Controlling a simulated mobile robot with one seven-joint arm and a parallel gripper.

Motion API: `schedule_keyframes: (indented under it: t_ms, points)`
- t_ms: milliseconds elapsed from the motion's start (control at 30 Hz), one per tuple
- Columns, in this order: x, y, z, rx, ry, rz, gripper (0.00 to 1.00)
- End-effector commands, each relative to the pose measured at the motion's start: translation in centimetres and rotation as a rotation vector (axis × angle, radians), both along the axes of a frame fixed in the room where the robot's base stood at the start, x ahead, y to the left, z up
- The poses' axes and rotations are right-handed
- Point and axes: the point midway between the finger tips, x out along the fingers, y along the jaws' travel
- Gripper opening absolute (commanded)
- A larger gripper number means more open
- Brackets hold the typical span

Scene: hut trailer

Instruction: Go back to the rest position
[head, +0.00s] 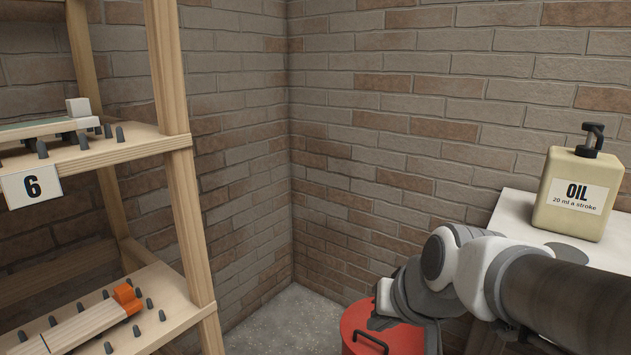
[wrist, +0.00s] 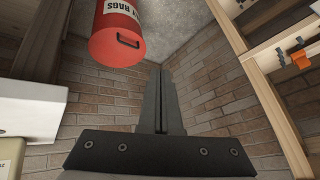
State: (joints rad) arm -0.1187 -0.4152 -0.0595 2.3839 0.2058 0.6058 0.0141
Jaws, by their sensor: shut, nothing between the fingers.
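My gripper (wrist: 162,72) shows in the wrist view with its two dark fingers together and nothing between them. It points at the brick corner and the grey floor. In the head view my arm reaches in from the right edge, and its wrist end is bent downward above a red bin (head: 357,322). The fingers cannot be made out in the head view. The red bin also shows in the wrist view (wrist: 117,48), left of the fingers, with a dark handle and a label ending in "RAGS".
A wooden shelf rack (head: 180,200) stands at the left, with a number 6 sign (head: 31,186) and tools on pegs. A cream oil pump bottle (head: 577,200) stands on a white surface (head: 512,216) at the right. Brick walls (head: 380,150) close the corner. Some floor (head: 290,318) is clear.

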Motion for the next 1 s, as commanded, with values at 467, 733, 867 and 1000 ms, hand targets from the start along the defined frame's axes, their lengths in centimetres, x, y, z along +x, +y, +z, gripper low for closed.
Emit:
schedule_keyframes:
  t_ms: [467,733,867,1000]
  points:
    - [-10.7,-4.7,3.4,-0.224,0.067,0.035,0.0]
    - [-10.6,-4.7,9.7,-0.221,0.066,0.036,0.0]
    - [-10.6,-4.6,13.1,-0.22,0.066,0.036,0.0]
    - [-10.6,-4.6,16.7,-0.22,0.066,0.036,0.0]
